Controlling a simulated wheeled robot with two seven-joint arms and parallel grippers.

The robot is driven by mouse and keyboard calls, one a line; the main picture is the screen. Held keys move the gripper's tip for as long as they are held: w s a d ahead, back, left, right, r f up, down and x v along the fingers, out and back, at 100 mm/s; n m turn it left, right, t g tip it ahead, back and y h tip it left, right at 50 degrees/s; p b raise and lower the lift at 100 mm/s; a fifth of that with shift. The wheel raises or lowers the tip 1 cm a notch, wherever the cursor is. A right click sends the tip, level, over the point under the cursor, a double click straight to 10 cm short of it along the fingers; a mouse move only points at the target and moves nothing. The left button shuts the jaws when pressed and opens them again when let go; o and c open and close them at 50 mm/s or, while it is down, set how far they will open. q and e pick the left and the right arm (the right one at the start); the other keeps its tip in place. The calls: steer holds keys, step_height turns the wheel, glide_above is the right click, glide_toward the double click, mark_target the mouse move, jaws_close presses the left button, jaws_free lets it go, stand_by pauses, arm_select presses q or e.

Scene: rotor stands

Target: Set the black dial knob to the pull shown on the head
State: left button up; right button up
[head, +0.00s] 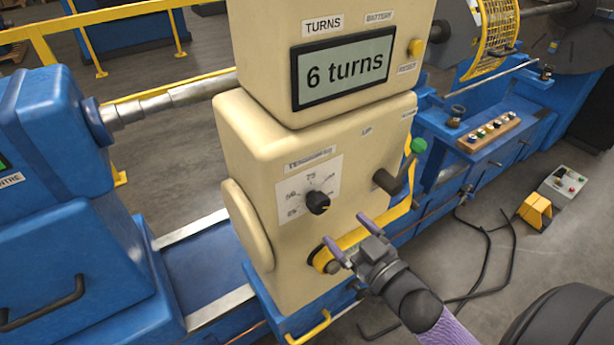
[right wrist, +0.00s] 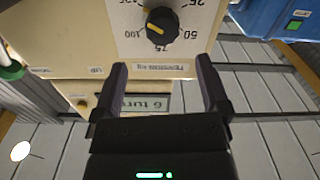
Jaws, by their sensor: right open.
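The black dial knob (head: 318,202) sits on a white scale plate (head: 290,194) marked 25, 50, 75 and higher, on the cream head's front (head: 345,160). It also shows upside down in the right wrist view (right wrist: 162,25), with a yellow pointer mark whose exact reading I cannot tell. The head's display (head: 343,70) reads "6 turns" under a TURNS label; no pull value shows on it. My right gripper (head: 347,234) is open and empty, below and to the right of the knob, not touching it. My left gripper is not in view.
A dark lever (head: 390,181) with a green knob (head: 418,146) sticks out right of the dial. A yellow RESET-side button (head: 416,47) is beside the display. Blue machine parts (head: 70,200) stand left. A yellow pedal (head: 535,213) and cables lie on the floor at right.

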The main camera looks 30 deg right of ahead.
mark_target(323, 208)
steer(key=w, duration=0.1)
steer(key=w+a, duration=0.1)
steer(key=w, duration=0.1)
steer(key=shift+w+r, duration=0.15)
steer(key=shift+w, duration=0.1)
steer(key=w, duration=0.3)
steer(key=shift+w+d+f, duration=0.1)
steer(key=shift+w+f, duration=0.1)
steer(key=shift+w, duration=0.05)
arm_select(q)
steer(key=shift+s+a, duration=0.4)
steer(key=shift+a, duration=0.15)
arm_select(e)
steer(key=shift+w, duration=0.6)
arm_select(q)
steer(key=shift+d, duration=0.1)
arm_select(e)
steer(key=shift+c, duration=0.2)
steer(key=c, duration=1.2)
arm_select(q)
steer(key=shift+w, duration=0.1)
arm_select(e)
steer(key=shift+c, duration=0.2)
